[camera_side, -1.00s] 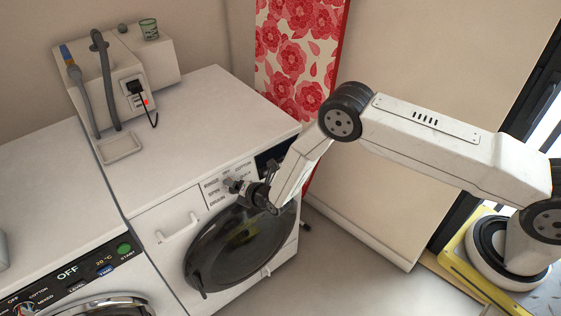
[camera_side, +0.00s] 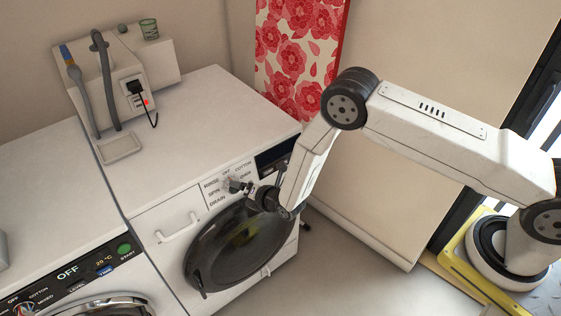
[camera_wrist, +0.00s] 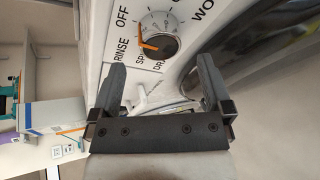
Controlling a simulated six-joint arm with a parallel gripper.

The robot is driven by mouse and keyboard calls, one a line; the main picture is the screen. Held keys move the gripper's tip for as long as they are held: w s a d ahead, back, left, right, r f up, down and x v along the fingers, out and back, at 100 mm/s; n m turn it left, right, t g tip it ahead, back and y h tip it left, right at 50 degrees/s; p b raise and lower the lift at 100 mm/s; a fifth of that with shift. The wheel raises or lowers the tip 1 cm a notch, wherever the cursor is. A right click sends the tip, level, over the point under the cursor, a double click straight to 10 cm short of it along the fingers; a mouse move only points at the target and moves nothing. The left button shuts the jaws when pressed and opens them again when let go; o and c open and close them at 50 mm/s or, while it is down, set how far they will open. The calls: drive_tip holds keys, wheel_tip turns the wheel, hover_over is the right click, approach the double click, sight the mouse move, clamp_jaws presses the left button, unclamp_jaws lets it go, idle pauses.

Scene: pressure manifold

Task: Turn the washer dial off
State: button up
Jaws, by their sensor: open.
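The washer dial (camera_wrist: 160,42) is a round knob with an orange pointer, on the white control panel of the front-loading washer (camera_side: 190,105). In the wrist view the pointer lies on the dial's left side, near the RINSE and SPIN lettering; its exact setting is hard to tell. The OFF label (camera_wrist: 122,17) is at the upper left of the dial. My gripper (camera_wrist: 160,88) is open and empty, its two fingers apart below the dial in the wrist view. In the side view my gripper (camera_side: 243,187) is at the panel, close by the dial, partly covering it.
The round dark door (camera_side: 238,250) is just below the panel. A second washer (camera_side: 70,275) stands at the left. A wall box with hoses and a plug (camera_side: 105,85) is at the back. A red floral panel (camera_side: 292,50) stands behind. The washer's top is mostly clear.

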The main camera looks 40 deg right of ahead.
drive_tip(key=shift+v, duration=1.9)
drive_tip(key=s+d+r+m+g+h, duration=0.1)
drive_tip(key=s+d+r+m+g, duration=0.1)
drive_tip(key=d+r+m, duration=0.3)
drive_tip(key=s+d+r+m+g+h, duration=0.1)
drive_tip(key=s+d+r+m+g, duration=0.2)
drive_tip(key=r+m, duration=0.5)
drive_tip(key=s+d+r+m+g, duration=0.2)
drive_tip(key=s+d+r+m, duration=0.2)
drive_tip(key=s, duration=0.5)
drive_tip(key=s+d+r+m+g, duration=0.3)
drive_tip(key=s+d+r+m, duration=0.1)
drive_tip(key=s+m, duration=0.5)
drive_tip(key=shift+h, duration=0.3)
drive_tip(key=shift+d+r, duration=0.1)
drive_tip(key=shift+r, duration=0.05)
